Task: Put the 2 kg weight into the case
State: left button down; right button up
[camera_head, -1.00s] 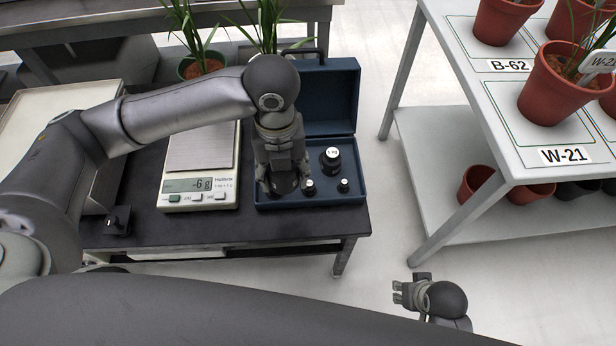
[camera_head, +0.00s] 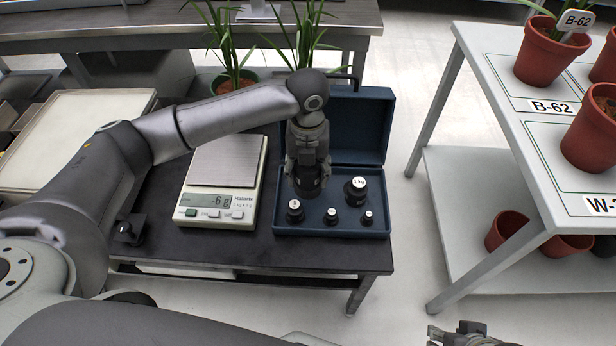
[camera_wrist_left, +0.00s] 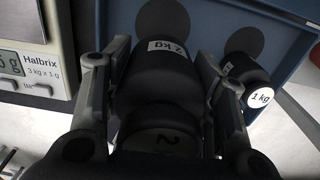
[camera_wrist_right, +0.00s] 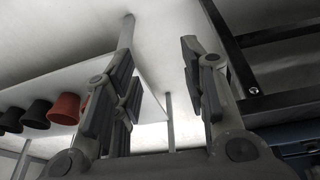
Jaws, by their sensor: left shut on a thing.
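The dark 2 kg weight (camera_head: 309,190) is in my left gripper (camera_head: 308,172). In the left wrist view the weight (camera_wrist_left: 163,75) shows its "2 kg" label between the two fingers (camera_wrist_left: 165,62). The blue case (camera_head: 283,231) stands open on the dark table, with its lid up at the back. The weight is over the case's left rear part; I cannot tell whether its base touches the floor. My right gripper (camera_wrist_right: 158,80) is open and empty, away from the case; it shows at the head view's bottom edge (camera_head: 437,335).
The 1 kg weight (camera_head: 356,190) stands in the case to the right. Smaller weights (camera_head: 295,210) (camera_head: 331,216) (camera_head: 367,218) stand along its front. A scale (camera_head: 186,212) reading -6 g is left of the case. Potted plants (camera_head: 236,82) stand behind. A shelf table (camera_head: 490,85) is at right.

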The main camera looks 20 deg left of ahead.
pick_arm(q)
jog(key=shift+w+a+f, duration=0.2)
jog(key=shift+w+f, duration=0.6)
jog(key=shift+w, duration=0.1)
jog(key=shift+w+a+f+b, duration=0.15)
jog(key=shift+f+b, duration=0.25)
jog(key=shift+f, duration=0.2)
jog(key=shift+w+d+f+b, duration=0.1)
jog(key=shift+f+b, duration=0.3)
jog(key=shift+f, duration=0.85)
pick_arm(e)
jog(key=w+t, duration=0.1)
jog(key=w+a, duration=0.1)
jog(key=w, duration=0.1)
jog(key=w+t, duration=0.1)
jog(key=w, duration=0.1)
jog(key=shift+a+f+t+y, duration=0.1)
jog(key=shift+a+t+y, duration=0.15)
jog(key=shift+t+y, duration=0.05)
pick_arm(q)
jog(key=c, duration=1.1)
grip_release()
jog(key=shift+s+a+f, duration=0.1)
jog(key=shift+f, duration=0.2)
jog(key=o, duration=0.5)
pick_arm(e)
jog(key=shift+s+d, duration=0.1)
jog(key=shift+s, duration=0.05)
pick_arm(q)
jog(key=shift+r, duration=0.1)
